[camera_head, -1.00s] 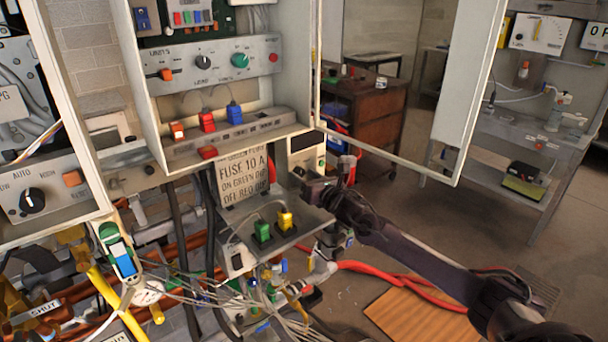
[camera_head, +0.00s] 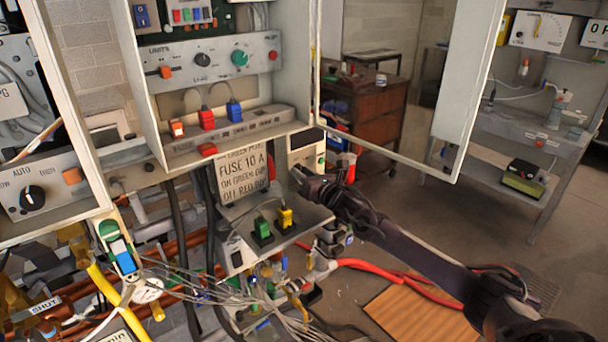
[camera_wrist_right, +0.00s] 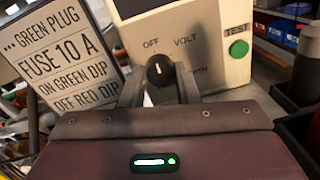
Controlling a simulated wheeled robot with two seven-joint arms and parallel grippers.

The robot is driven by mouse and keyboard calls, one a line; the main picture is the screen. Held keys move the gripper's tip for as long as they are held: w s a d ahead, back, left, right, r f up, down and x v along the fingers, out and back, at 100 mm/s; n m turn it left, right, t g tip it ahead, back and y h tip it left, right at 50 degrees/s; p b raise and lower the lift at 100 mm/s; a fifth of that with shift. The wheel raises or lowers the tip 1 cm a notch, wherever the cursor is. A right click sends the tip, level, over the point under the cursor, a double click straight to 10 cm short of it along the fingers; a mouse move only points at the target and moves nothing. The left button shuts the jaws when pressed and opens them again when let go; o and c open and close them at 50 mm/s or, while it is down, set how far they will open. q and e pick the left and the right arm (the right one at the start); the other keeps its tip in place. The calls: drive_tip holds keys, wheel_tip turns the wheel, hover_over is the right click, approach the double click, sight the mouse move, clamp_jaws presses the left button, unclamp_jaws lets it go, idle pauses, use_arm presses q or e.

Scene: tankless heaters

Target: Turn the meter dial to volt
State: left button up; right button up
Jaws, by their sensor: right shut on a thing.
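The meter (camera_head: 305,148) is a pale box with a dark display, right of the fuse sign in the head view. In the right wrist view its face (camera_wrist_right: 205,70) carries the labels OFF and VOLT, a partly hidden third label and a green TEST button (camera_wrist_right: 238,48). The black dial (camera_wrist_right: 160,70) has a white pointer mark directed roughly up, near OFF and left of VOLT. My right gripper (camera_wrist_right: 160,92) is shut on the dial, one finger on each side; in the head view it (camera_head: 297,175) is in front of the meter and hides the dial. My left gripper is not in view.
A fuse sign (camera_head: 243,177) stands close left of the meter. Green (camera_head: 262,228) and yellow (camera_head: 285,217) plugs sit on the shelf below my right gripper. An open cabinet door (camera_head: 462,90) hangs to the right above my arm. Loose wires and pipes fill the lower left.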

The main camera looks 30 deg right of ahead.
drive_tip(key=shift+m, duration=0.3)
drive_tip(key=m+b, duration=0.1)
drive_tip(key=m, duration=0.1)
drive_tip(key=shift+m, duration=0.4)
drive_tip(key=m, duration=0.2)
drive_tip(key=shift+m+b, duration=0.3)
drive_tip(key=m, duration=0.5)
drive_tip(key=shift+d+g+y, duration=0.1)
drive_tip(key=shift+g+y, duration=0.2)
drive_tip(key=o, duration=1)
